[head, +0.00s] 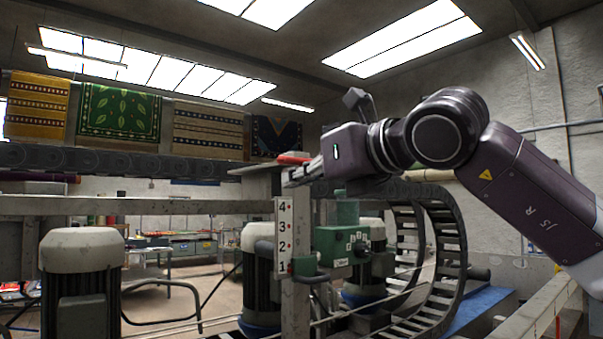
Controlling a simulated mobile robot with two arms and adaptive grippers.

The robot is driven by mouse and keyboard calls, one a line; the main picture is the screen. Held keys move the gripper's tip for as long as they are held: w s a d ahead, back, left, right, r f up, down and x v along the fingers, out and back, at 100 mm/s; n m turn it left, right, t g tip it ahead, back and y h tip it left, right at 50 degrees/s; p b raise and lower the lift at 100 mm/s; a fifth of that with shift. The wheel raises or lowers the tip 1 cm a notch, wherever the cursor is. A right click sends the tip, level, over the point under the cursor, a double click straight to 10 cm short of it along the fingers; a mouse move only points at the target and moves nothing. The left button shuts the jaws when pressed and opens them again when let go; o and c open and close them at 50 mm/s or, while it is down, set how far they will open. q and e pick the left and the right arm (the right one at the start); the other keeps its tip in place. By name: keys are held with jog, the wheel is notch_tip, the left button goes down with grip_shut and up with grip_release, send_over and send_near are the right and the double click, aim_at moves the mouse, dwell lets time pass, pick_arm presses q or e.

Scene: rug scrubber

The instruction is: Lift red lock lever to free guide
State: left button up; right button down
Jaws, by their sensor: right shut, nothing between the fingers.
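The red lock lever (294,158) lies about level at the top of the guide, just left of my right gripper. The guide is an upright post with a white plate (284,236) numbered 1 to 4 with red dots. A green block (342,245) with small labels sits beside the plate. My right gripper (292,177) comes in from the right and points left, its fingers shut and empty, just below the lever. I cannot tell whether the fingertips touch the lever. My left gripper is out of view.
A black cable chain (447,255) curves behind the green block. Grey-topped motors (81,250) stand at the left and behind the post. A long grey beam (140,206) crosses behind the post. Rugs (119,113) hang at the back left.

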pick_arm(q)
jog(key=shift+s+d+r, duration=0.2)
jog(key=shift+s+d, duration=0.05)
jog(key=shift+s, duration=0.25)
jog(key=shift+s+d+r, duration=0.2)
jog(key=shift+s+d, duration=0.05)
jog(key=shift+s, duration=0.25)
pick_arm(e)
jog(key=shift+s+d+r, duration=0.1)
jog(key=shift+s+r, duration=0.05)
jog(key=shift+r, duration=0.45)
jog(key=shift+s, duration=0.1)
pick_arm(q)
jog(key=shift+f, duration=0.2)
